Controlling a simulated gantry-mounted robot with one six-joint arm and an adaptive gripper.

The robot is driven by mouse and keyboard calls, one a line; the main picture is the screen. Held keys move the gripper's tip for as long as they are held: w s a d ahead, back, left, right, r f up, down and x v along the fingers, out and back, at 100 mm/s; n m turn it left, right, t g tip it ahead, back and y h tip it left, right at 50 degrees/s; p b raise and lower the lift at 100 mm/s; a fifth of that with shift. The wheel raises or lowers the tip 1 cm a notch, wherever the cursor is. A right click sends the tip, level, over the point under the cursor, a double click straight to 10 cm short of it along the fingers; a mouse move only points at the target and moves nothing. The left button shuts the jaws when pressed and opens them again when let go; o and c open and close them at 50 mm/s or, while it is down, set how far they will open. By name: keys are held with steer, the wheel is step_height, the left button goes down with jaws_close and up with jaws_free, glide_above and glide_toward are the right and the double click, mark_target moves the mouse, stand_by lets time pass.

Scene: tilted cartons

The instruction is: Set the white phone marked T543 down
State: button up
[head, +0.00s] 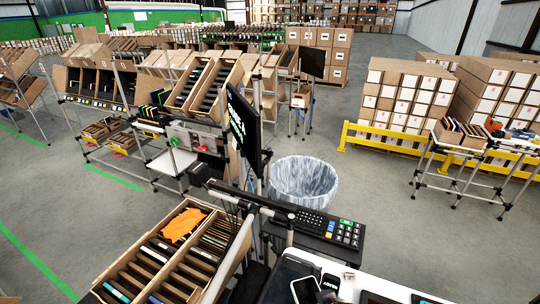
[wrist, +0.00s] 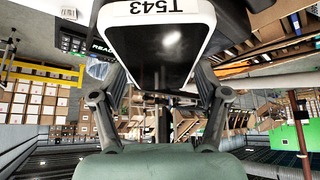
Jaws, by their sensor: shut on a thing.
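The white phone marked T543 (wrist: 157,45) fills the top middle of the wrist view. It has a dark screen, a white frame and the label T543 upside down at the top edge. My gripper (wrist: 160,82) is shut on this phone, with one finger at each side. The phone's far end is cut off by the frame. My gripper cannot be made out in the head view, and what lies under the phone is hidden.
A white worktop (head: 350,284) with several phones and devices is at the bottom right of the head view. A keyboard (head: 268,208) and keypad (head: 346,233) are behind it. A divided carton (head: 160,262) stands at the left, and a bin with a clear liner (head: 302,181) beyond.

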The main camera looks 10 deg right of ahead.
steer(key=a+r, duration=0.2)
steer(key=a, duration=1.5)
step_height(320, 180, up, 9)
steer(key=s+p, duration=0.1)
steer(key=p, duration=1.7)
steer(key=shift+s+m+p, duration=0.2)
steer(key=shift+m+p, duration=0.15)
steer(key=shift+m, duration=0.05)
steer(key=shift+d, duration=0.1)
